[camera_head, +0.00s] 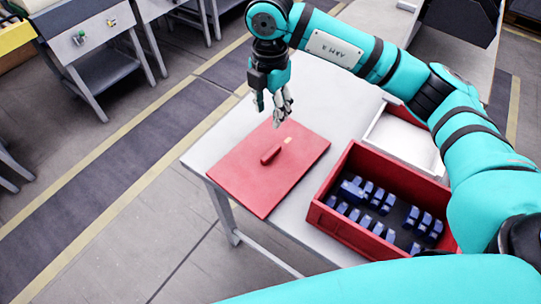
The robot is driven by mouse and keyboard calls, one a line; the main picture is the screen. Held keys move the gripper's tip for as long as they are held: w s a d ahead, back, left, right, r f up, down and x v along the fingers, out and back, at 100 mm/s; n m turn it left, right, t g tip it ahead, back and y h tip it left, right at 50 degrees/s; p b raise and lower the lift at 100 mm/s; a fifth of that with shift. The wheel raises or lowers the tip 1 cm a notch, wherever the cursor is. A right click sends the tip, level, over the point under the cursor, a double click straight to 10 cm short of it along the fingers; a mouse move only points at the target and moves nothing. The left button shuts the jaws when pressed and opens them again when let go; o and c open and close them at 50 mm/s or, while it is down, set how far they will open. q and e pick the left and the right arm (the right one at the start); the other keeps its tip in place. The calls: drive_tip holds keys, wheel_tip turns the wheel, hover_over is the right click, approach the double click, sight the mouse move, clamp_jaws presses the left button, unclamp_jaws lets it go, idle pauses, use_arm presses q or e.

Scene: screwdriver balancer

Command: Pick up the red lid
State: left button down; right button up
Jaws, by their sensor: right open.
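The red lid (259,186) is a flat red panel with a raised red handle (271,154) near its middle. It lies flat on the left part of the light grey table. My right gripper (276,118) is open and points down above the lid's far edge, a little beyond the handle. It appears apart from the lid and holds nothing. My left gripper is not in view.
An open red crate (322,217) with several blue parts (368,195) stands to the right of the lid. A white tray (408,143) sits behind it. Grey workstations (97,45) stand at the back left. The floor left of the table is clear.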

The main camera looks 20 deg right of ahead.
drive_tip(key=p, duration=0.2)
hover_over(271, 152)
wheel_tip(271, 152, down, 10)
drive_tip(key=shift+a, duration=0.1)
wheel_tip(271, 152, down, 5)
drive_tip(key=shift+r+p, duration=0.1)
drive_tip(key=shift+p, duration=0.7)
drive_tip(key=shift+f, duration=0.25)
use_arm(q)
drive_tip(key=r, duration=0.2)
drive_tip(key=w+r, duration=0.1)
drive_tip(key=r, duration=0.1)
use_arm(e)
clamp_jaws()
